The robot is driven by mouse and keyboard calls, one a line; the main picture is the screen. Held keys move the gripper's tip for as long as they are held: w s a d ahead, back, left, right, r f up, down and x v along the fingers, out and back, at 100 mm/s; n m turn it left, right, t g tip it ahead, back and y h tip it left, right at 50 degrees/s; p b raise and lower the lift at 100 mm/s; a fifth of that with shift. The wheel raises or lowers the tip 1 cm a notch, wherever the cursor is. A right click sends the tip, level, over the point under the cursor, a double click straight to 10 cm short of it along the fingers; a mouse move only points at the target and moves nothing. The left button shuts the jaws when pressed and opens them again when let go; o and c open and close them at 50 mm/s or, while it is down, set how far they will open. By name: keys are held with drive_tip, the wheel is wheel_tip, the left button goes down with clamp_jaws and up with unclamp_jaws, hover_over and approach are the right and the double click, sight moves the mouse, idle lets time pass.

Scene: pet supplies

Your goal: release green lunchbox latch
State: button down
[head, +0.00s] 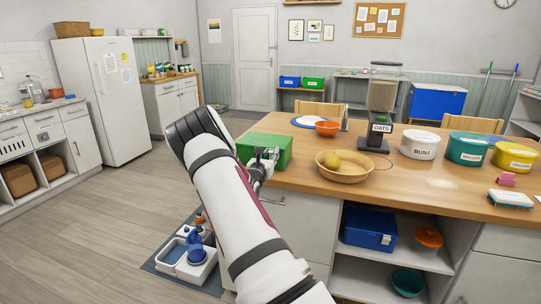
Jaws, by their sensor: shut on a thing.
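The green lunchbox (277,141) sits with its lid closed on the left end of the wooden counter. My gripper (264,160) is at its front face, partly hidden behind my arm. It is shut on the lunchbox latch; the latch itself is too small and too covered to make out.
A wooden bowl (345,174) with a yellow fruit stands right of the lunchbox. Behind it are an orange bowl (327,128) and the oats dispenser (381,95). A bottle caddy (190,262) sits on the floor below. Labelled tubs line the counter's right.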

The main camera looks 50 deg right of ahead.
sight(271, 153)
drive_tip(key=shift+a+f+t+h+b, duration=0.4)
drive_tip(key=shift+f+h+b, duration=0.2)
drive_tip(key=shift+h, duration=0.3)
drive_tip(key=shift+s+a+f+t+h+b, duration=0.15)
drive_tip(key=shift+f+t+h+b, duration=0.35)
drive_tip(key=shift+h+b, duration=0.7)
drive_tip(key=h+b, duration=0.1)
drive_tip(key=b, duration=0.1)
drive_tip(key=f+t+h+b, duration=0.1)
drive_tip(key=b, duration=0.1)
drive_tip(key=shift+a+f+h, duration=0.1)
drive_tip(key=shift+a+h, duration=0.15)
drive_tip(key=shift+h, duration=0.15)
drive_tip(key=shift+s+b, duration=0.1)
drive_tip(key=shift+b, duration=0.3)
drive_tip(key=shift+t+h, duration=0.3)
drive_tip(key=shift+h, duration=0.1)
drive_tip(key=c, duration=1.3)
unclamp_jaws()
drive_tip(key=shift+s+a, duration=0.1)
drive_tip(key=v, duration=1.2)
